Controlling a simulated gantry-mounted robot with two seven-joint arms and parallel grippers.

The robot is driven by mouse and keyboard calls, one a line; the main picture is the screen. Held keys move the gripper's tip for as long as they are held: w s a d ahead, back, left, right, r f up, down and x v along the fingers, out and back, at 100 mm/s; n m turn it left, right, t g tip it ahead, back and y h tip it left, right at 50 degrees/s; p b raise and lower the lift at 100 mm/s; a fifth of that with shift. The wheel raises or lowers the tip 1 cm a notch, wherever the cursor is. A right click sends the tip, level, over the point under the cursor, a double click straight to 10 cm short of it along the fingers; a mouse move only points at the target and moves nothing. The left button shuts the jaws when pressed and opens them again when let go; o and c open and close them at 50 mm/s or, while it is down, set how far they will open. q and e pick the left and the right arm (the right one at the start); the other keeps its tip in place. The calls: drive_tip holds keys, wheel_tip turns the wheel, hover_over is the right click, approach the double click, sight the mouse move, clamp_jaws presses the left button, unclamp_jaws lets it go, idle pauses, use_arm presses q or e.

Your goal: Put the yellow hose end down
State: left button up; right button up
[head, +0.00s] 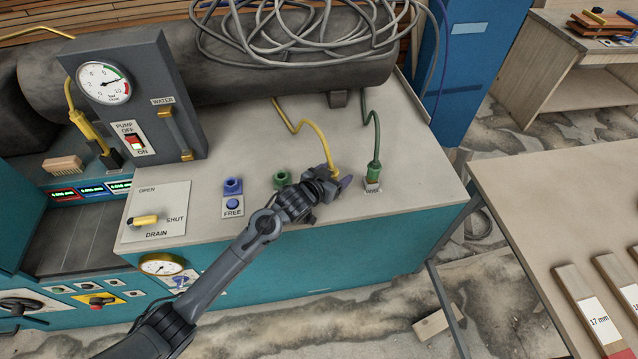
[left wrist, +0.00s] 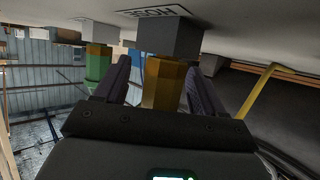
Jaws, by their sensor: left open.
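The yellow hose (head: 318,135) comes down from the tank to my left gripper (head: 338,186) at the front of the grey bench top. In the left wrist view, the yellow hose end (left wrist: 162,86) stands between the two spread fingers of my left gripper (left wrist: 158,72). There it meets a grey block (left wrist: 165,38) on the bench surface, beside a printed label. The fingers lie on either side of the hose end and are open. In the head view the gripper hides most of this hose end. My right gripper is not in view.
A green hose end (head: 375,171) stands just right of my left gripper on its own grey block. A green fitting (head: 282,179) and a blue fitting (head: 233,187) above a FREE label are to the left. The dark tank (head: 290,60) lies behind.

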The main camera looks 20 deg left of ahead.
use_arm(q)
drive_tip(key=p+v, duration=0.1)
drive_tip(key=v, duration=1)
drive_tip(key=shift+s+r+p, duration=0.2)
drive_tip(key=shift+s+p, duration=0.1)
drive_tip(key=shift+p, duration=0.05)
drive_tip(key=s+f+g, duration=0.3)
drive_tip(key=s, duration=0.7)
drive_tip(key=s+f+g+y, duration=0.1)
drive_tip(key=s+f+g, duration=0.2)
drive_tip(key=s, duration=0.7)
drive_tip(key=s+f+g+y, duration=0.1)
drive_tip(key=s+f+g, duration=0.2)
drive_tip(key=s, duration=0.7)
drive_tip(key=shift+a+f+g, duration=0.3)
drive_tip(key=shift+a, duration=0.1)
wheel_tip(320, 180, up, 27)
drive_tip(key=p, duration=2.7)
drive_tip(key=shift+r, duration=0.2)
drive_tip(key=shift+f, duration=0.1)
